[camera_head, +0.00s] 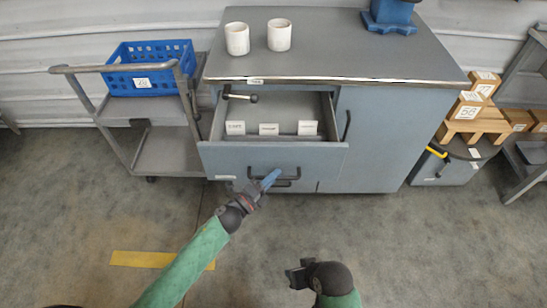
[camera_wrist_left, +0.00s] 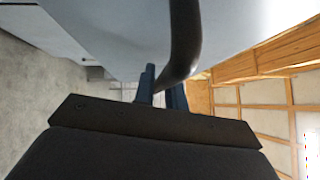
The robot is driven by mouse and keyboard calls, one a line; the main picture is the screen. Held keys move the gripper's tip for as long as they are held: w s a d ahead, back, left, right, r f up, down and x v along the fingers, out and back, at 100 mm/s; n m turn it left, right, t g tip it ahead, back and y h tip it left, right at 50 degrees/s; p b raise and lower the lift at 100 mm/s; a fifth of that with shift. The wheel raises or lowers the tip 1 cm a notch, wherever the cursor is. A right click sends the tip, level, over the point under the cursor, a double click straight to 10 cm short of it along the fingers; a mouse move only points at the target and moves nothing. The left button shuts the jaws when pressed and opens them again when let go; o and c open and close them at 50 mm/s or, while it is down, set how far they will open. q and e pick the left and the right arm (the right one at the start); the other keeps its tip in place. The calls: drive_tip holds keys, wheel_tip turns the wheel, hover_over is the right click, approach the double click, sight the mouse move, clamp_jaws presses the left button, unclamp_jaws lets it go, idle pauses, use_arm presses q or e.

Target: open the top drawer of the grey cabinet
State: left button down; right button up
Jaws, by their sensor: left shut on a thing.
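The grey cabinet (camera_head: 400,133) stands in the middle of the head view. Its top drawer (camera_head: 215,158) is pulled out, and its inside shows with several white label cards in it. My left gripper (camera_head: 270,180) is at the dark bar handle (camera_head: 290,180) on the drawer front and is shut on it. In the left wrist view the handle (camera_wrist_left: 186,45) runs down between the fingers of my left gripper (camera_wrist_left: 162,92). My right gripper (camera_head: 298,275) is low in the head view, away from the cabinet; its finger gap does not show clearly.
Two white cups (camera_head: 258,37) and a blue device (camera_head: 390,15) stand on the cabinet top. A grey cart (camera_head: 165,150) with a blue crate (camera_head: 150,68) stands at left. Wooden blocks (camera_head: 468,105) sit on a grey box (camera_head: 445,170) at right.

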use_arm(q)
drive_tip(key=s, duration=0.7)
use_arm(e)
drive_tip(key=shift+f, duration=0.1)
use_arm(q)
drive_tip(key=shift+f, duration=0.1)
drive_tip(key=c, duration=1.5)
unclamp_jaws()
drive_tip(key=shift+o, duration=0.2)
